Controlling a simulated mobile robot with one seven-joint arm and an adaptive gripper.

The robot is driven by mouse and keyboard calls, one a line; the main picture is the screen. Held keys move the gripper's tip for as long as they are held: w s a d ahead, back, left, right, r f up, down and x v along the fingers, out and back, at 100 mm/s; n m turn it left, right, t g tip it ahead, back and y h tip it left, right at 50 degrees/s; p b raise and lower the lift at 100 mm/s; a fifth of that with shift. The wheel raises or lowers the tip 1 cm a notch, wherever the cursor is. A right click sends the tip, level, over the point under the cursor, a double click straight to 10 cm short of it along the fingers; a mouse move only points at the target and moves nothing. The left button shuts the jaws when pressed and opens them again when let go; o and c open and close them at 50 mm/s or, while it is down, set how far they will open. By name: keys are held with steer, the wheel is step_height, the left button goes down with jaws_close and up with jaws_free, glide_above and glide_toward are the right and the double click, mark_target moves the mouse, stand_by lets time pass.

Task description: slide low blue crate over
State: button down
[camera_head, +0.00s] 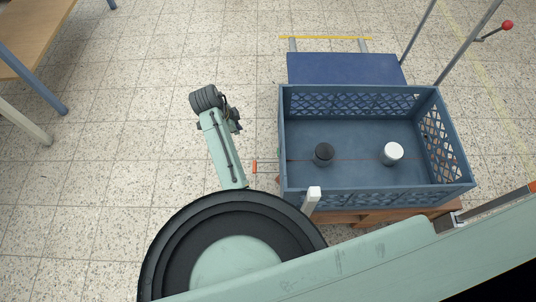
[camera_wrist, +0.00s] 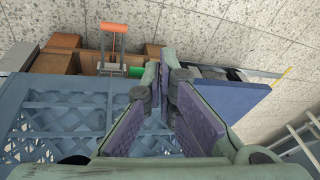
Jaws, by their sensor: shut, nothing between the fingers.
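A blue crate (camera_head: 375,92) with lattice walls stands at the right of the head view. Inside it are a black cylinder (camera_head: 324,153) and a pale metallic cylinder (camera_head: 393,153), standing apart. The crate's lattice side (camera_wrist: 70,97) fills the left of the wrist view. My gripper (camera_wrist: 165,72) is shut and empty in the wrist view, its purple-padded fingers meeting beside the crate. Whether the fingers touch the crate cannot be told. My arm shows left of the crate in the head view, but the fingertips are not clear there.
A wooden piece (camera_head: 365,216) lies under the crate's near side. An orange handle (camera_head: 255,166) sticks out at its left; it also shows in the wrist view (camera_wrist: 114,27). A flat blue panel (camera_head: 345,68) lies beyond the crate. A wooden table (camera_head: 30,35) stands upper left, with open tiled floor between.

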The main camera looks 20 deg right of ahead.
mark_target(294, 162)
steer(key=s+d+f+m+g, duration=0.1)
steer(key=s+d+f, duration=0.3)
steer(key=f, duration=0.3)
steer(key=s+d+f+m+g, duration=0.1)
steer(key=s+d+f+g, duration=0.1)
steer(key=s+d+f, duration=0.2)
steer(key=shift+d+f+m+p, duration=0.4)
steer(key=shift+d+f, duration=0.9)
steer(key=shift+f, duration=0.25)
steer(key=d, duration=0.2)
steer(key=s+d, duration=0.1)
steer(key=d, duration=0.2)
steer(key=s+d+p, duration=0.1)
steer(key=d, duration=0.2)
steer(key=shift+s+d, duration=0.1)
steer(key=shift+s, duration=0.1)
